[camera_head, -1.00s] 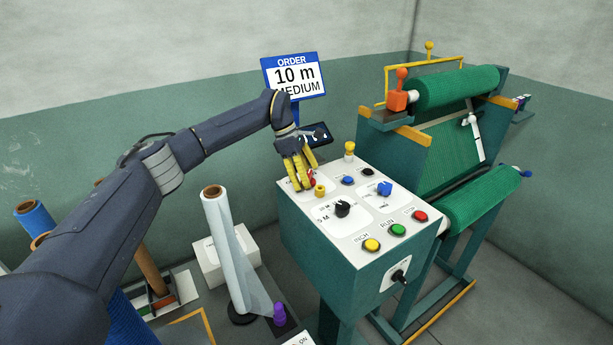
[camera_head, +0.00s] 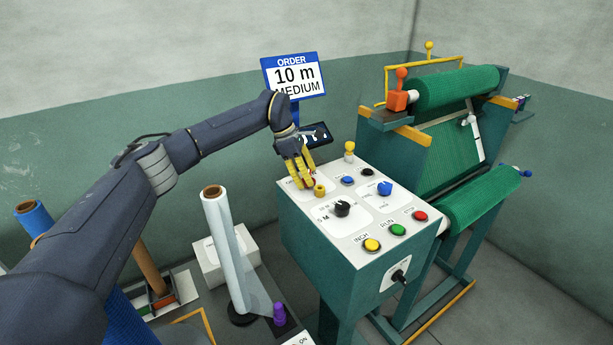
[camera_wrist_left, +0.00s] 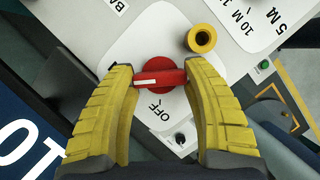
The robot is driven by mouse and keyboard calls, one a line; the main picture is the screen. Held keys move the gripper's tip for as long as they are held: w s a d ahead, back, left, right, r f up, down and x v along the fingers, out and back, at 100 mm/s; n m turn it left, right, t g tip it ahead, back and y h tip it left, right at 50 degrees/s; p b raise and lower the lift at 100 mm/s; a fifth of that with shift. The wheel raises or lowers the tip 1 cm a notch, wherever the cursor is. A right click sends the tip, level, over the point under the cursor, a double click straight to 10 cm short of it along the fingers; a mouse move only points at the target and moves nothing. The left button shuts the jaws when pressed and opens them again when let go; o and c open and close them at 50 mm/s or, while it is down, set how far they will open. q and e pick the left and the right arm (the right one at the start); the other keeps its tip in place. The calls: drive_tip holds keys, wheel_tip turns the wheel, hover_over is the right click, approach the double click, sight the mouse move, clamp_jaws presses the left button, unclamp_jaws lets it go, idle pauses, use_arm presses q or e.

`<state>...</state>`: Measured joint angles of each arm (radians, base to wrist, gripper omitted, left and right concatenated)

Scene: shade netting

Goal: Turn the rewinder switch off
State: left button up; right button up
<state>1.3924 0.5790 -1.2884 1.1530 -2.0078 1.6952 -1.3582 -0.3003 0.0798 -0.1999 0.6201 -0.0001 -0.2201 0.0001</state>
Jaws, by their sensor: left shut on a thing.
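My left gripper (camera_head: 299,173) is over the back left part of the control panel (camera_head: 313,217). Its yellow fingers stand on either side of the red rotary switch (camera_wrist_left: 160,83) and are shut on its handle. In the left wrist view the gripper (camera_wrist_left: 163,84) has the handle's white mark towards the left finger. The label OFF shows on the plate (camera_wrist_left: 170,110) just below the switch; other lettering near it is hidden. In the head view the fingers mostly cover the switch. My right gripper is not in view.
A yellow collar (camera_wrist_left: 201,39) stands close beside the switch. The panel also has a black knob (camera_head: 342,208), a blue knob (camera_head: 384,188) and yellow, green and red buttons. The rewinder with green netting (camera_head: 455,92) stands at right. A clear film roll (camera_head: 228,250) stands at left.

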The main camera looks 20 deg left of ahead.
use_arm(q)
drive_tip(key=n+t, duration=0.1)
drive_tip(key=n, duration=0.2)
drive_tip(key=n+t+y, duration=0.1)
drive_tip(key=n, duration=0.3)
drive_tip(key=shift+s, duration=0.2)
drive_tip(key=n+t+y, duration=0.1)
drive_tip(key=n, duration=0.1)
drive_tip(key=shift+d+n, duration=0.15)
drive_tip(key=shift+n, duration=0.25)
drive_tip(key=shift+r+n+t+y, duration=0.1)
drive_tip(key=shift+n+t+y, duration=0.25)
drive_tip(key=shift+n, duration=0.65)
